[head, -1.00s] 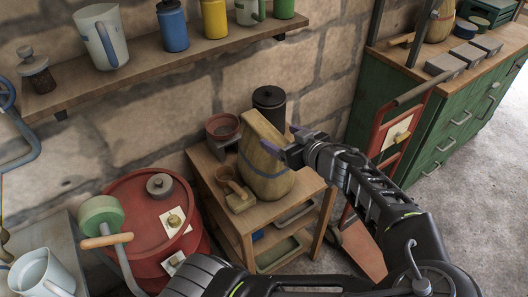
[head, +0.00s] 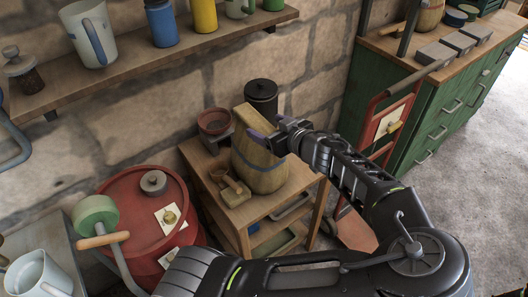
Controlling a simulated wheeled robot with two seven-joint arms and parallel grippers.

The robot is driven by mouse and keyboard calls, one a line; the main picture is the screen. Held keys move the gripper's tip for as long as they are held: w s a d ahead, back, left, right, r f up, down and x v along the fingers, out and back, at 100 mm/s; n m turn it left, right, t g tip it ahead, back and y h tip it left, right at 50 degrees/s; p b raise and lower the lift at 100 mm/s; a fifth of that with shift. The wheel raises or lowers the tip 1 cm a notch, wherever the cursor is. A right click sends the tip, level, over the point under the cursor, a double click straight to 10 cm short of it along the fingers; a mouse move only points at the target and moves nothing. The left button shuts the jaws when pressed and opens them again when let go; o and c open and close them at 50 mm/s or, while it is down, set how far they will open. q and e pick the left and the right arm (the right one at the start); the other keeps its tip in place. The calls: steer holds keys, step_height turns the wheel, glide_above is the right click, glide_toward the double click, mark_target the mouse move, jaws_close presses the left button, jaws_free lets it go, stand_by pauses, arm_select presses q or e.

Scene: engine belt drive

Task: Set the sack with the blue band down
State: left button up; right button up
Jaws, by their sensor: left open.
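The sack with the blue band (head: 258,165) is tan and stands upright on a small wooden table (head: 233,219). Its blue-grey band runs around its middle. My left gripper (head: 269,128) is open at the upper right side of the sack, with one purple-tipped finger overlapping the sack in the picture. I cannot tell whether the finger touches it. My right gripper is not in view.
A black canister (head: 261,95) and a reddish pot (head: 214,123) stand behind the sack, and a wooden scoop (head: 232,187) lies in front. A red drum (head: 137,212) is at left. A red hand truck (head: 384,132) and green cabinet (head: 432,110) are at right.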

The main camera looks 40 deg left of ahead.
mark_target(258, 121)
arm_select(q)
steer(key=shift+a, duration=0.1)
steer(key=shift+a+p, duration=0.3)
steer(key=shift+a, duration=0.05)
steer(key=p+x, duration=0.1)
steer(key=x, duration=0.2)
steer(key=shift+w+a+f, duration=0.1)
steer(key=shift+a+f, duration=0.1)
steer(key=shift+a, duration=0.05)
steer(key=shift+w+a+f, duration=0.15)
steer(key=shift+a+f, duration=0.1)
steer(key=shift+a, duration=0.1)
steer(key=shift+c, duration=0.5)
jaws_close()
steer(key=shift+r, duration=0.2)
